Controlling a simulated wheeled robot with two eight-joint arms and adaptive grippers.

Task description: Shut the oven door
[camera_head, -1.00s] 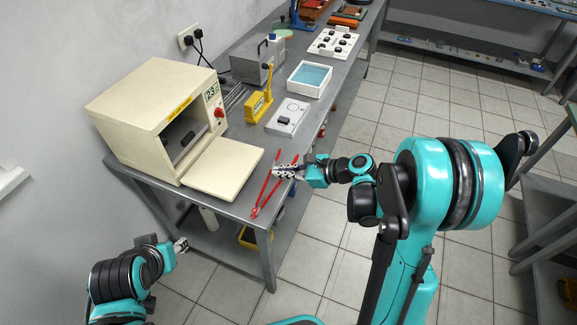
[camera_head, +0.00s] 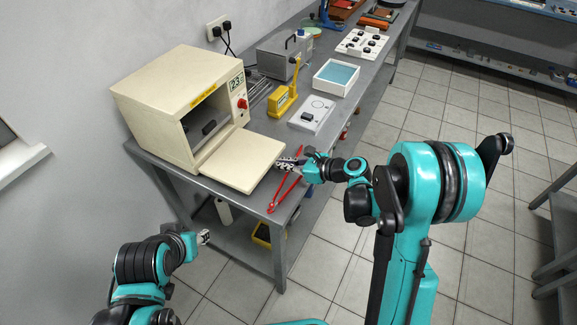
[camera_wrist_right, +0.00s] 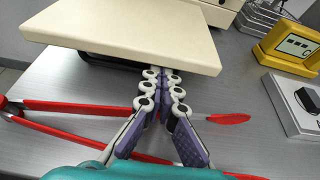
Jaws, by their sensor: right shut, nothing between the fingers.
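The cream oven (camera_head: 180,95) stands on the grey bench at the left. Its door (camera_head: 243,160) is folded down, about level, and a dark object (camera_head: 209,127) sits inside. My right gripper (camera_head: 278,164) is shut and empty at the door's right edge. In the right wrist view the door (camera_wrist_right: 125,32) spans the top, and the fingertips (camera_wrist_right: 162,72) are at or just under its near edge; I cannot tell if they touch. My left gripper (camera_head: 205,238) is low, in front of the bench and away from the oven; its jaw state is too small to tell.
Red-handled tongs (camera_head: 284,190) lie on the bench beneath my right gripper. A yellow device (camera_head: 282,101), a white box with a dark part (camera_head: 311,114) and a white tray with a blue inside (camera_head: 336,77) stand farther back. The bench's front edge is close to the door.

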